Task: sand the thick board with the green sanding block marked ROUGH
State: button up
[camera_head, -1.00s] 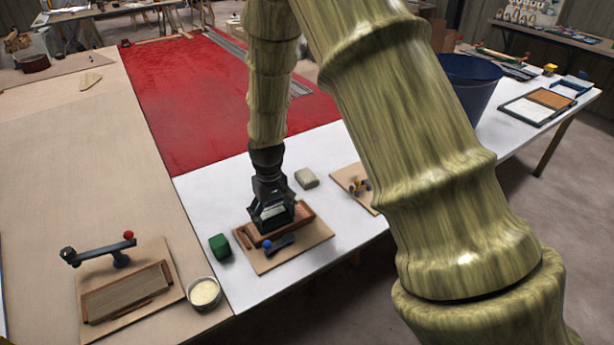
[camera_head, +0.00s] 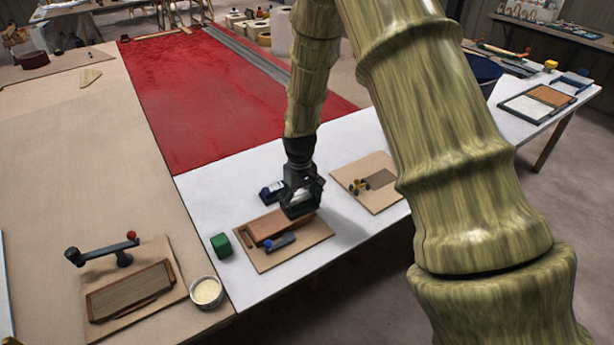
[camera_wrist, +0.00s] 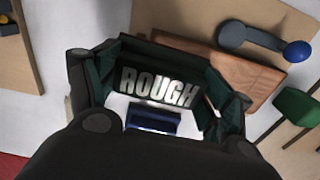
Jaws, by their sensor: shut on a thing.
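My gripper (camera_head: 300,208) is shut on a dark block marked ROUGH (camera_wrist: 158,88); its label faces the wrist camera, and its green colour is hard to make out there. The gripper hangs near the far right end of a thick reddish-brown board (camera_head: 270,229), which also shows beyond the block in the wrist view (camera_wrist: 250,85). I see a gap of white table in the wrist view, but cannot tell how high the block is. The board lies on a tan base plate (camera_head: 292,258) beside a dark clamp lever with a blue knob (camera_head: 279,242).
A green block (camera_head: 221,245) stands left of the plate. A dark blue block (camera_head: 270,191) lies behind the gripper. Another board (camera_head: 130,290) with a red-knobbed clamp (camera_head: 105,250), and a bowl (camera_head: 206,292), are at left. A thin panel (camera_head: 381,178) is at right.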

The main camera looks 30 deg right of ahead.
jog(key=shift+d+r, duration=0.25)
jog(key=shift+d, duration=0.55)
jog(key=shift+r+p, duration=3)
jog(key=shift+r, duration=0.85)
